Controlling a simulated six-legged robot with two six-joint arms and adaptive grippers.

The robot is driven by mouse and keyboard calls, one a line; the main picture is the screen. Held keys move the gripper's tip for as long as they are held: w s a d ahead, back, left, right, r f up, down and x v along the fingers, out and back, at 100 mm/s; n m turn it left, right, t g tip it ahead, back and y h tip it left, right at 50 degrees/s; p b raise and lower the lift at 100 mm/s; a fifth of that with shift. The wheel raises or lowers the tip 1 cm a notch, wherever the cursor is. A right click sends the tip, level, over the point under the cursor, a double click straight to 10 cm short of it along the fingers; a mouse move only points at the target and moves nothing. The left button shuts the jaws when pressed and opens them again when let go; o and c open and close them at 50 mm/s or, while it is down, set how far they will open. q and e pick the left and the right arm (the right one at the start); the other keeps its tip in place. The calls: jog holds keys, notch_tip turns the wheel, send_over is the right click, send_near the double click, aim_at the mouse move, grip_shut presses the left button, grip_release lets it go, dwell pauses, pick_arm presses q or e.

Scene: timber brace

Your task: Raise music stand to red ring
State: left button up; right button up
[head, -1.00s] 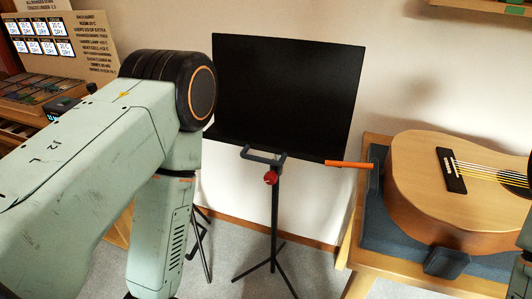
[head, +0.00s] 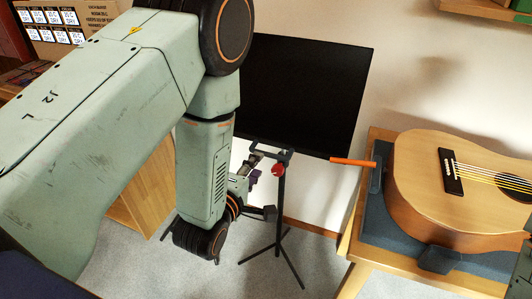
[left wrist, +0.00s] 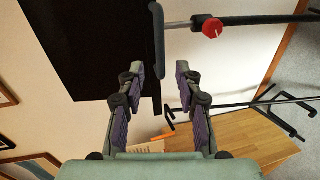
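The music stand has a wide black desk (head: 305,95), a thin dark post (head: 280,215) and tripod legs. A red knob (head: 278,170) sits on the post just below the desk; it also shows in the left wrist view (left wrist: 212,28). I cannot make out a separate red ring. My left gripper (head: 262,160) is close to the post, left of the knob and below the desk. In the left wrist view my left gripper (left wrist: 159,68) has its fingers apart, with the desk's dark lower edge (left wrist: 157,50) showing between them. My right gripper is out of view.
A guitar (head: 440,170) lies on a dark-padded wooden bench to the right, near the stand. A wall stands behind. A wooden cabinet (head: 148,195) is at left. Grey floor is open around the tripod.

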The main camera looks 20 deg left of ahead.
aim_at(266, 154)
pick_arm(q)
jog(key=shift+b+x, duration=0.7)
jog(key=shift+x, duration=3.15)
grip_shut()
